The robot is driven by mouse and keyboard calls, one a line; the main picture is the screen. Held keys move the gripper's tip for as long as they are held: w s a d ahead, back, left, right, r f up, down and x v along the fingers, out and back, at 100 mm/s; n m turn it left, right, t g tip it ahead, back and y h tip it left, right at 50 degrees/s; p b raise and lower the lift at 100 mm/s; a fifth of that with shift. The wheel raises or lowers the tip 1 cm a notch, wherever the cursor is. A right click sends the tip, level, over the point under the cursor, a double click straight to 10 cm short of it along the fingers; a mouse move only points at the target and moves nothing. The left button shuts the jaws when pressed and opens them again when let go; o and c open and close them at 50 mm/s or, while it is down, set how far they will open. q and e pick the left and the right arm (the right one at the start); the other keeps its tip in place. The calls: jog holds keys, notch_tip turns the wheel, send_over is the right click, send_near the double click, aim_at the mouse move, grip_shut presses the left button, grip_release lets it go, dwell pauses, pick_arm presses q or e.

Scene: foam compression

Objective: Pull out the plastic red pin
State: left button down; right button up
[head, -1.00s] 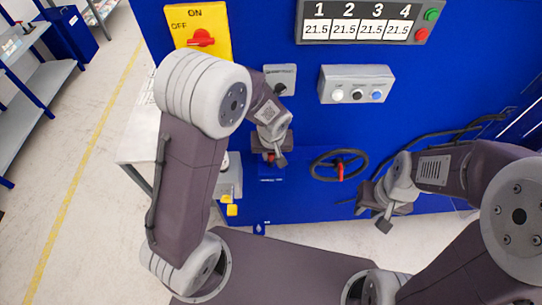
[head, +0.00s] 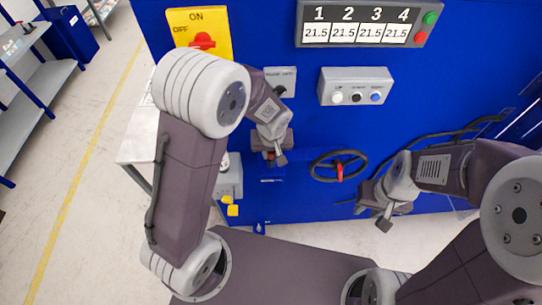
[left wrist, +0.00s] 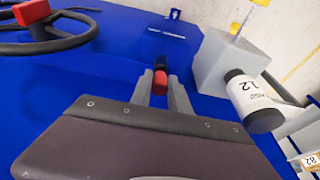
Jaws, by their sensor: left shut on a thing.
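The red pin (left wrist: 160,82) shows in the left wrist view between the two grey fingers of my left gripper (left wrist: 162,92). A dark part (left wrist: 160,63) shows just beyond the red end. I cannot tell whether the pin still sits in it. In the head view my left gripper (head: 273,157) is in front of the blue machine face, below the small grey switch box, and mostly hides the pin. My right gripper (head: 384,214) hangs to the right, below the handwheel, away from the pin. Its finger gap is not clear.
A black handwheel (head: 328,166) with a red handle is right of my left gripper. A grey button box (head: 357,86) and yellow switch plate (head: 181,17) are above.

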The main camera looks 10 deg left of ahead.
aim_at(271, 153)
pick_arm(q)
jog(key=shift+w+p+v, duration=0.25)
jog(key=shift+p+v, duration=0.65)
jog(key=shift+v, duration=0.3)
jog(key=shift+a+r+p, duration=0.1)
jog(key=shift+r+p, duration=1.85)
jog(key=shift+r, duration=0.6)
